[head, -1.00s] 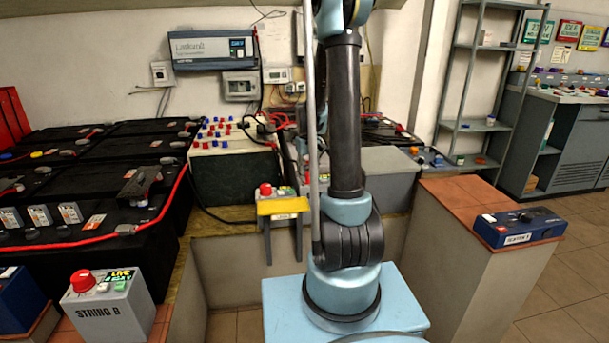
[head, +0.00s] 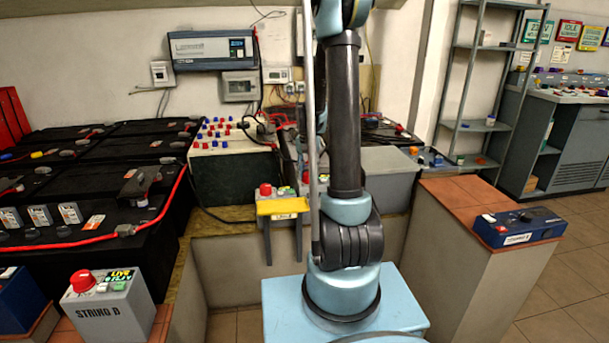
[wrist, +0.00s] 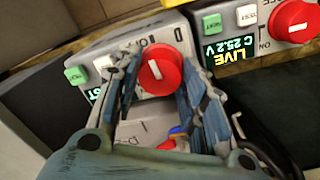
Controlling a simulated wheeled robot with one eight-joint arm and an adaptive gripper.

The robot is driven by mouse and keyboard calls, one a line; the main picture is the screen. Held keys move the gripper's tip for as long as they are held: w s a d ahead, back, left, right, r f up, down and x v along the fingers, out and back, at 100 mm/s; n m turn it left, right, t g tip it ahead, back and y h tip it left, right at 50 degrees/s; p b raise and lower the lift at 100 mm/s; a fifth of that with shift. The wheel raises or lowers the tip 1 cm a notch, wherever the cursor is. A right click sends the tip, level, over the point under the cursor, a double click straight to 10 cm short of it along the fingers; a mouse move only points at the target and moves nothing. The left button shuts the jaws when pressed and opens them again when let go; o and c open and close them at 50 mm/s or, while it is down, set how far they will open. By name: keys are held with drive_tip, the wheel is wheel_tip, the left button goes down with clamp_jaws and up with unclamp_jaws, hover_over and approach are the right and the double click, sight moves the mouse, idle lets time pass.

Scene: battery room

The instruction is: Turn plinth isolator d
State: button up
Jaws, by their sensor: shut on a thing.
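In the wrist view a red round knob (wrist: 161,69) with a pale pointer bar sits on a light grey isolator box (wrist: 120,48). A partly readable mark, perhaps a D, is on the box face beside it. My gripper (wrist: 159,76) is shut on this knob, one blue-grey finger on each side. The left finger partly covers the box's small green display. The pointer bar is tilted. In the head view my gripper is not visible, and I cannot tell which knob there is the held one.
A neighbouring box (wrist: 236,17) with its own red knob (wrist: 292,20) reads LIVE C 25.2 V, close on the right. In the head view a grey STRING box (head: 112,311) is lower left, black batteries (head: 100,180) are left, and a blue box (head: 518,228) lies on the right plinth.

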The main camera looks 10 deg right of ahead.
sight(307, 173)
drive_tip(key=shift+m, duration=0.4)
drive_tip(key=shift+a, duration=0.1)
drive_tip(key=o, duration=0.8)
wheel_tip(307, 173, up, 12)
drive_tip(key=shift+w+a+f, duration=0.1)
drive_tip(key=shift+w, duration=0.05)
idle(0.4)
